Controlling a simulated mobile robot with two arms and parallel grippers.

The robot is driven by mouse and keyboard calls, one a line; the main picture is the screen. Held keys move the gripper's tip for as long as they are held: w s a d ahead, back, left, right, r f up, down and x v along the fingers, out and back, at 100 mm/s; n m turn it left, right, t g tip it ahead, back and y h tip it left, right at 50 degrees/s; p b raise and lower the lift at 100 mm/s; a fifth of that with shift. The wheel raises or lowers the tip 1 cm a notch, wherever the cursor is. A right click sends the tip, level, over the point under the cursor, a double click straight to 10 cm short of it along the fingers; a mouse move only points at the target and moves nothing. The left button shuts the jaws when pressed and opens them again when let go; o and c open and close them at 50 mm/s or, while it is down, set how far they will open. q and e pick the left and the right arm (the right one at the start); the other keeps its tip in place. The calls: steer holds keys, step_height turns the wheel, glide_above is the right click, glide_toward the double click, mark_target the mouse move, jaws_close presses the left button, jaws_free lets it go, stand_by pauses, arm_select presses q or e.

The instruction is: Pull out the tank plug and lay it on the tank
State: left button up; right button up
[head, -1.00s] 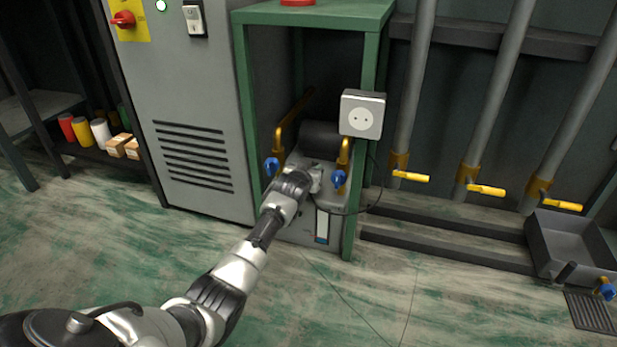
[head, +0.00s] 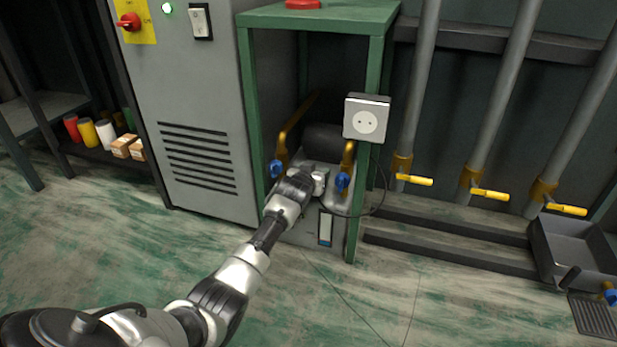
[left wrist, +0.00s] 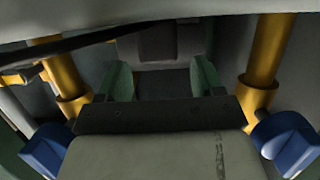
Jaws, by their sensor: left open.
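The grey tank unit (head: 299,230) stands inside a green frame, with a dark cylinder (head: 322,139) at its back. Yellow pipes with a left blue valve (head: 276,168) and a right blue valve (head: 342,182) flank it. My left gripper (head: 318,181) is at the top of the unit between these valves. In the left wrist view its green fingers (left wrist: 163,82) are apart, with a dark gap between them. A grey block (left wrist: 160,43) lies beyond the fingertips; I cannot tell whether it is the plug. My right gripper is not in view.
A socket box (head: 366,119) hangs on the right frame post, and a black cable (head: 386,185) loops from it towards the unit. A grey cabinet (head: 200,110) stands close at left. Yellow-handled pipes and a grey basin (head: 570,249) are at right. The front floor is clear.

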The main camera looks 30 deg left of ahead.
arm_select(q)
steer(key=p+v, duration=0.7)
steer(key=v, duration=0.3)
steer(key=shift+s, duration=0.1)
stand_by(0.4)
